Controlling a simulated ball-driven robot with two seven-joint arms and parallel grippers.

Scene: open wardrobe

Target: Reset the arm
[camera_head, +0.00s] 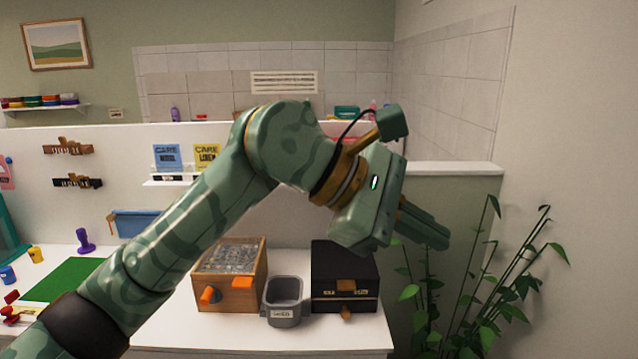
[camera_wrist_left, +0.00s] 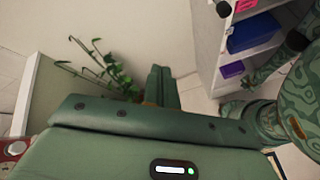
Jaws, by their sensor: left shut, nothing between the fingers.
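My left arm reaches in from the left across the head view, raised in front of the counter. My left gripper (camera_head: 424,228) is at its end, right of the middle, pointing right and slightly down. Its fingers lie together with nothing between them. In the left wrist view the shut fingers (camera_wrist_left: 161,88) point away over the floor beside a plant. The gripper is apart from the counter and hides part of the half wall.
A white counter (camera_head: 250,338) holds a wooden box (camera_head: 243,290), a grey bin (camera_head: 284,300) and a black box (camera_head: 345,275). A leafy plant (camera_head: 490,300) stands at right, near the gripper. The wrist view shows a white shelf (camera_wrist_left: 212,50) with a blue bin (camera_wrist_left: 253,33).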

